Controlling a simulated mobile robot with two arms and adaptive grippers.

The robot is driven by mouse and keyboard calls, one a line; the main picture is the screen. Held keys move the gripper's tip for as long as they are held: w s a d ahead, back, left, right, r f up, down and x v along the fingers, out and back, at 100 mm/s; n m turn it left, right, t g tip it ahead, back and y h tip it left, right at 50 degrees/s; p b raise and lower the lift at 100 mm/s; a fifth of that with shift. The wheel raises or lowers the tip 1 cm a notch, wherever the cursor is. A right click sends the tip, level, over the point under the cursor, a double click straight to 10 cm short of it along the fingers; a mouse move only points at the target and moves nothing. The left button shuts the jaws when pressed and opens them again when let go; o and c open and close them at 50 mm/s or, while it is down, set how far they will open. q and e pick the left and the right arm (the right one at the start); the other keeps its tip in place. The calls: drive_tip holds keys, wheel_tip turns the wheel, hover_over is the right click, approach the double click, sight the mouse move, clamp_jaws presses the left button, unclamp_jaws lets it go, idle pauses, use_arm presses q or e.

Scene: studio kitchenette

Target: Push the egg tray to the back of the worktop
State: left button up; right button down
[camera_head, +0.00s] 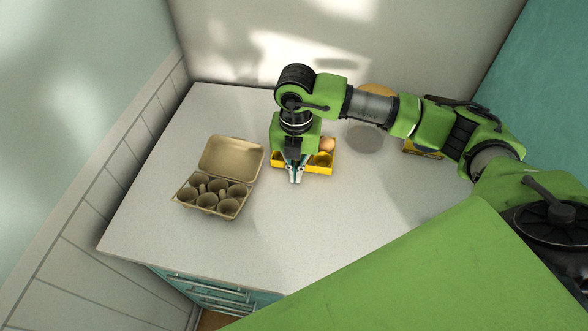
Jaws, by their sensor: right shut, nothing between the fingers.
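The yellow egg tray (320,170) sits on the pale worktop (250,225), right of its middle-left area. Its cups show on both sides of my right gripper, and a brown egg (327,144) sits at its back right. My right gripper (295,176) points down at the tray's front edge, shut and empty. It hides the middle of the tray. I cannot tell whether its fingers touch the tray. My left gripper is not in view.
An open, empty brown egg carton (231,158) stands just left of the tray. A round tan thing (377,91) and another yellow thing (422,151) show by my right arm. The back wall (230,45) bounds the worktop; the front is clear.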

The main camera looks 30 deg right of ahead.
sight(323, 160)
drive_tip(key=shift+w+d, duration=0.35)
drive_tip(key=shift+w, duration=0.15)
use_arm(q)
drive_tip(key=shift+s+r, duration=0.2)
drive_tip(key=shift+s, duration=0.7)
use_arm(e)
drive_tip(key=shift+w+d+f, duration=0.1)
drive_tip(key=shift+w+d, duration=0.05)
drive_tip(key=shift+w, duration=0.15)
drive_tip(key=w+d+b, duration=0.2)
drive_tip(key=w, duration=0.1)
drive_tip(key=w+d+b, duration=0.1)
drive_tip(key=w, duration=0.1)
drive_tip(key=shift+d+f+b, duration=0.1)
drive_tip(key=shift+d+b, duration=0.15)
drive_tip(key=shift+b, duration=0.15)
drive_tip(key=shift+w+d, duration=0.2)
drive_tip(key=shift+w, duration=0.15)
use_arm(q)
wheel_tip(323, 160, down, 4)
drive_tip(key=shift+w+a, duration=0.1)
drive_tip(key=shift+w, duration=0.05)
use_arm(e)
drive_tip(key=shift+r, duration=0.2)
drive_tip(key=shift+s, duration=0.1)
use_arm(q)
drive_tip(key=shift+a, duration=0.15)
use_arm(e)
drive_tip(key=shift+f, duration=0.1)
